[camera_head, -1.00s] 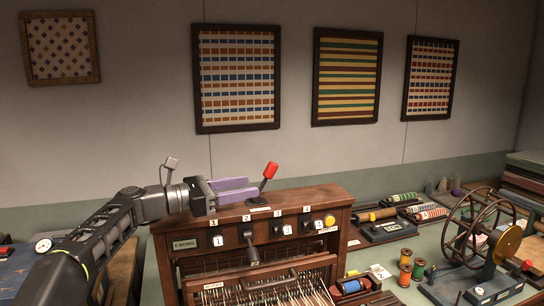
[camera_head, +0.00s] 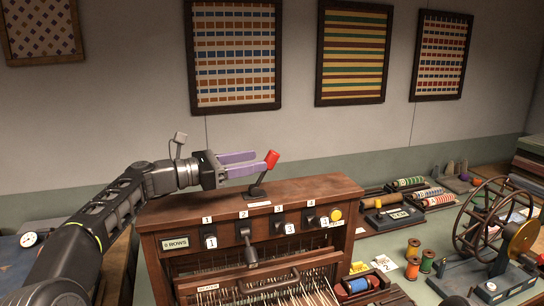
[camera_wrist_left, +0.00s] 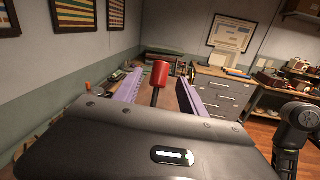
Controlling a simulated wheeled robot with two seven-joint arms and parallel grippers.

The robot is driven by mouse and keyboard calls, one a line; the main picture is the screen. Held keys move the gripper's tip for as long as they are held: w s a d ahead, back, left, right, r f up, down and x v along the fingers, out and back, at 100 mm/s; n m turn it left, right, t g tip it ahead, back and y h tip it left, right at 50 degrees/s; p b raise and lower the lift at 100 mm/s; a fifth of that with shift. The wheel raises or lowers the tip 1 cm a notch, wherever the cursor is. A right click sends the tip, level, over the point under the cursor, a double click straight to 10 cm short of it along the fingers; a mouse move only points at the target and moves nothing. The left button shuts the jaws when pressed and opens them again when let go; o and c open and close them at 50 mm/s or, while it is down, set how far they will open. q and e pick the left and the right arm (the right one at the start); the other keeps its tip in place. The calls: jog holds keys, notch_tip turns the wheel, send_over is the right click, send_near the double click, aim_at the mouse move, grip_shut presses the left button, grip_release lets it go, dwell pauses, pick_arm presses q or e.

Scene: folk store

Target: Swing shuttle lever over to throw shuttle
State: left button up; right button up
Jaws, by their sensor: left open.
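The shuttle lever is a dark stem with a red knob (camera_head: 271,159), standing on top of the wooden loom box (camera_head: 300,190). It leans to the right in the head view. My left gripper (camera_head: 257,164) is open, with purple fingers pointing right at the knob's height. In the left wrist view the red knob (camera_wrist_left: 159,75) stands between the two spread fingers (camera_wrist_left: 158,88), with gaps on both sides. In the head view the knob is at the fingertips; I cannot tell whether anything touches. My right gripper is not in view.
To the right, the table holds thread spools (camera_head: 413,258) and a winding wheel (camera_head: 489,219). The space above the loom is clear up to the wall.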

aim_at(269, 157)
pick_arm(q)
jog(key=p+x, duration=0.2)
jog(key=x, duration=0.3)
jog(key=shift+d+r, duration=0.1)
jog(key=shift+w+d, duration=0.2)
jog(key=shift+d, duration=0.15)
jog(key=shift+c, duration=0.3)
grip_shut()
dwell(0.7)
